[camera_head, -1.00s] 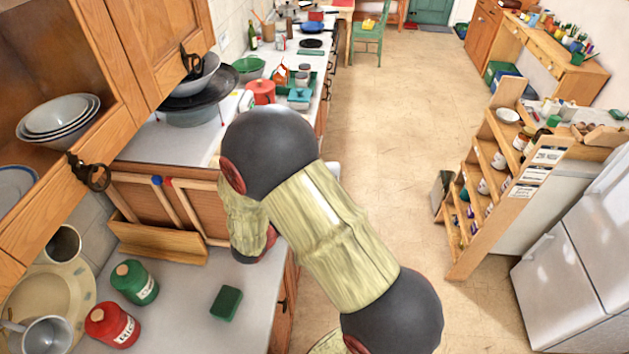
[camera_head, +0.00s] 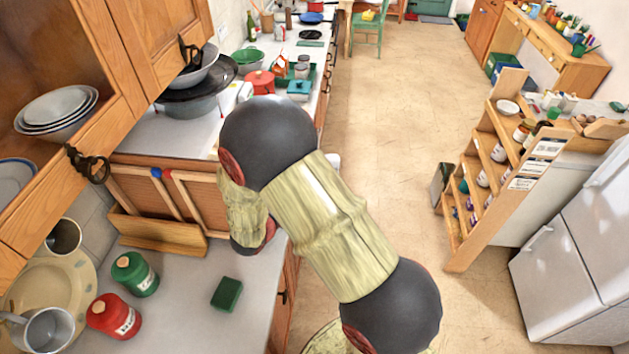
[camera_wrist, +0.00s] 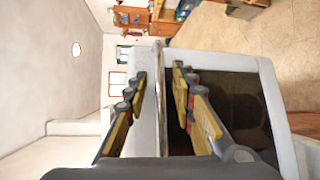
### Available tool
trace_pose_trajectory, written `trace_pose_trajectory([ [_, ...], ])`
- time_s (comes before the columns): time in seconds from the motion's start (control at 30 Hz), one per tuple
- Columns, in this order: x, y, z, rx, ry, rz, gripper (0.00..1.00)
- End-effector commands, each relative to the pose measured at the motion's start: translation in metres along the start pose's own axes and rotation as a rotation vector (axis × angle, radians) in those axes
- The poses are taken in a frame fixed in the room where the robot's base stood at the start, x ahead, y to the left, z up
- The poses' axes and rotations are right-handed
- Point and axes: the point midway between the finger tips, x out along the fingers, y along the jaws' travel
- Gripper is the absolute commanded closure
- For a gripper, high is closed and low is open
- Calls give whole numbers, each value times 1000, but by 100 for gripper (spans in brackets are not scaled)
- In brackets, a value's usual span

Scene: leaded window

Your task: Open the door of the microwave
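In the wrist view a white appliance front with a dark glass panel (camera_wrist: 232,112) fills the right half; it looks like the microwave door, though I cannot tell for sure. A pale upright bar (camera_wrist: 158,85), seemingly its handle, runs between the fingers of my gripper (camera_wrist: 159,78). The fingers are apart, one on each side of the bar; contact cannot be made out. In the head view my arm hides my gripper, and only a small white edge (camera_head: 333,160) shows beside the arm.
A worktop (camera_head: 190,300) with a green canister (camera_head: 135,274), a red canister (camera_head: 113,316) and a green sponge (camera_head: 227,293) lies left of my arm. Wall cupboards (camera_head: 90,80) overhang it. A wooden stepped rack (camera_head: 500,190) and a fridge (camera_head: 560,270) stand right; the floor between is clear.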

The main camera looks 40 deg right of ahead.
Motion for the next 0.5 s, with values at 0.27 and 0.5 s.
trace_pose_trajectory([
  [0.27,-27,0,-2,0,6,1,74],
  [0.5,-74,0,-2,-1,6,0,74],
])
